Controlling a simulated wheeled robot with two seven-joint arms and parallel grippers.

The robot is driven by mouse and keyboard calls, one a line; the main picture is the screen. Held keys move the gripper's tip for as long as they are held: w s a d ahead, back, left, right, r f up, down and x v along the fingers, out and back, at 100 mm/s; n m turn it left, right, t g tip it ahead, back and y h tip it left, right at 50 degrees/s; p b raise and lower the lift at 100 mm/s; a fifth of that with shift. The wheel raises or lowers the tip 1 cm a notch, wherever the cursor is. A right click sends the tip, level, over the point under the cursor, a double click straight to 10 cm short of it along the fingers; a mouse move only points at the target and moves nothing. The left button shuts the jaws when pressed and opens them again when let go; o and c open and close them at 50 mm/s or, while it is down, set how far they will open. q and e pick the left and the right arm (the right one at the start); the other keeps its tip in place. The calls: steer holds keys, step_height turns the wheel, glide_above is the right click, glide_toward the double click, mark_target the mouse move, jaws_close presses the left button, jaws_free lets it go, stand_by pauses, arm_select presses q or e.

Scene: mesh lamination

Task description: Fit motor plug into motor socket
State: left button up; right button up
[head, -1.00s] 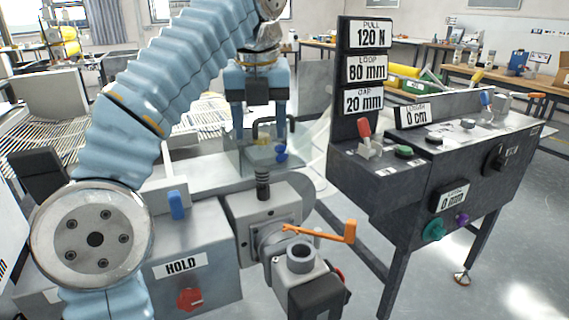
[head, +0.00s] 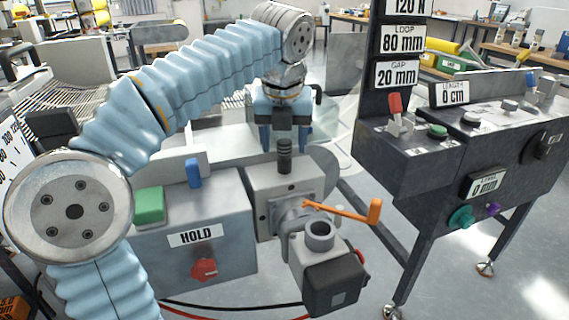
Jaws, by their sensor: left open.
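My left gripper (head: 285,138) hangs from its blue arm, pointing down behind the grey machine block, its two blue fingers apart. Just in front of it in the picture a black ribbed post (head: 284,156) stands upright on the block; I cannot tell if they touch. A grey and black motor-like unit (head: 332,280) is on the block's front. A round open collar (head: 320,231) faces up on it and may be the motor socket. I cannot make out the motor plug for certain. My right gripper is out of view.
An orange lever (head: 345,212) sticks out right above the collar. A HOLD panel (head: 196,236) with a red knob (head: 204,269) is to the left. The dark control console (head: 430,175) stands at right. Black and red cables (head: 235,306) run along the bottom.

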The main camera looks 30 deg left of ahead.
arm_select(q)
steer(key=shift+x, duration=0.85)
jaws_close()
steer(key=shift+r, duration=0.1)
